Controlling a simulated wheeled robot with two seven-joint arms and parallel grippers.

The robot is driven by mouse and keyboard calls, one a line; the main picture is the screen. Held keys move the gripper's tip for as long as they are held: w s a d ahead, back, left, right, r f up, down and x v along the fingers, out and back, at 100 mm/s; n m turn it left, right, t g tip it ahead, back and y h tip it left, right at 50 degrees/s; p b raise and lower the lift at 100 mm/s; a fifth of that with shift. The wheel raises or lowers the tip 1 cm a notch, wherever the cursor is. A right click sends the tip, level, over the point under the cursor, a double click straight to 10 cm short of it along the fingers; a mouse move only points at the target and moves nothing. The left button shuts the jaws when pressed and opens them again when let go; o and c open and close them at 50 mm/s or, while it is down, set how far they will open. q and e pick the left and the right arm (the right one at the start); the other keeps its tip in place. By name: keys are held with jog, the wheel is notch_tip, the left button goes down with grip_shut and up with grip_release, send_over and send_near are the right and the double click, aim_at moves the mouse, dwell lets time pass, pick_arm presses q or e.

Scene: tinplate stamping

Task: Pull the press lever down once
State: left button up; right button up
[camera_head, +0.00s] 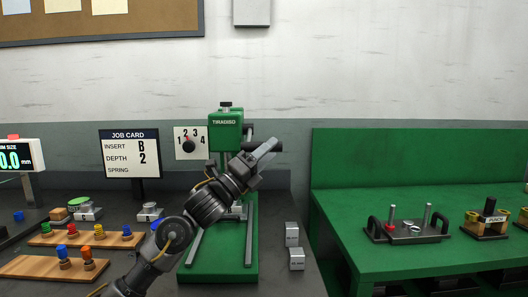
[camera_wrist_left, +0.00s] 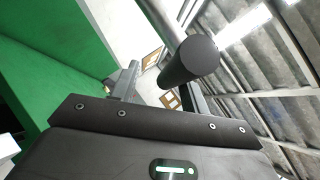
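The green press (camera_head: 226,135) stands on the dark table, with its head labelled TIRADISO. Its lever ends in a black cylindrical grip (camera_wrist_left: 188,60), seen close up in the left wrist view with the grey lever rod (camera_wrist_left: 160,18) behind it. My left gripper (camera_head: 268,149) is raised at the right side of the press head, beside the lever. In the left wrist view its two fingers (camera_wrist_left: 155,85) are apart, and the black grip overlaps the right finger. I cannot tell whether the grip touches a finger. My right gripper is not in view.
A job card (camera_head: 130,152) reads insert B, depth 2. A numbered dial plate (camera_head: 190,143) is left of the press head. Wooden racks (camera_head: 40,267) with coloured pieces lie left. Two small metal blocks (camera_head: 296,259) lie right. A green bench (camera_head: 400,258) holds tooling.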

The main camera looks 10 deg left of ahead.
pick_arm(q)
jog(key=shift+s+a+r, duration=0.15)
jog(key=shift+s+a, duration=0.05)
jog(key=shift+a, duration=0.35)
jog(key=shift+s, duration=0.1)
jog(key=b+v, duration=0.1)
jog(key=v, duration=0.9)
jog(key=shift+f+b, duration=0.25)
jog(key=shift+b, duration=0.05)
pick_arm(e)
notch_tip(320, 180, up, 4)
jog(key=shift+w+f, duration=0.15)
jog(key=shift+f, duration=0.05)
pick_arm(q)
jog(key=shift+s+a, duration=0.1)
jog(key=shift+s, duration=0.1)
